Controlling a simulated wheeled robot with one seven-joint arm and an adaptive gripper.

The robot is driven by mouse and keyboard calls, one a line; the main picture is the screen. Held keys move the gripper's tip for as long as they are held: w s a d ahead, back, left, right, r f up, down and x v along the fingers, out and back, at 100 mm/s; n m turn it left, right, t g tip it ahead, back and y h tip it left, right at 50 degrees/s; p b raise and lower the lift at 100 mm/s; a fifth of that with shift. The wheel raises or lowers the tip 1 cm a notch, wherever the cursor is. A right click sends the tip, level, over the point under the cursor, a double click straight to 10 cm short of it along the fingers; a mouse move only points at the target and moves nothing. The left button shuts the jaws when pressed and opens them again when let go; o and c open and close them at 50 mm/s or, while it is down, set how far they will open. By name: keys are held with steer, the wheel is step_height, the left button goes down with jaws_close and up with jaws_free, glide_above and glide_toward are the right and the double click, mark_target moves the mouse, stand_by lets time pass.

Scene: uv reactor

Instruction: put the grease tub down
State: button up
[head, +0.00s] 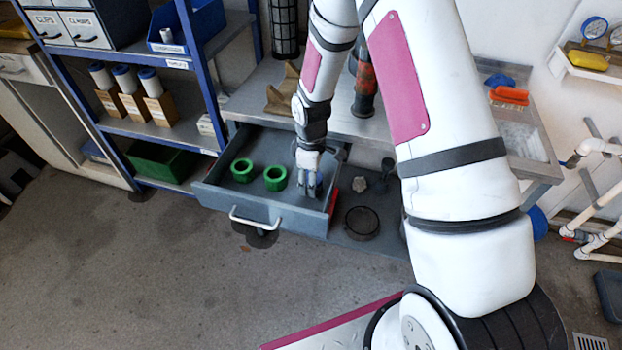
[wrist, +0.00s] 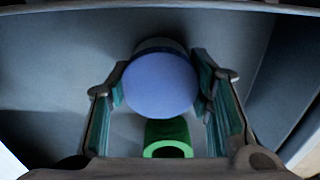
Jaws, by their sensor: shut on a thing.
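The grease tub (wrist: 160,86), with a round blue lid, sits between the two fingers of my gripper (wrist: 160,92) in the wrist view. My gripper is shut on its sides. In the head view my gripper (head: 307,183) points down into the right part of the open grey drawer (head: 270,210). The tub is hard to make out there behind the fingers. I cannot tell whether its base touches the drawer floor.
Two green ring-shaped parts, one at the left (head: 242,170) and one nearer my gripper (head: 275,178), lie in the drawer. A green hollow part (wrist: 168,139) shows close to the tub in the wrist view. A workbench (head: 245,100) stands above the drawer. Blue-framed shelving (head: 200,80) stands left.

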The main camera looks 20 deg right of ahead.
steer(key=o, duration=1.1)
steer(key=shift+f, duration=0.1)
steer(key=shift+o, duration=0.2)
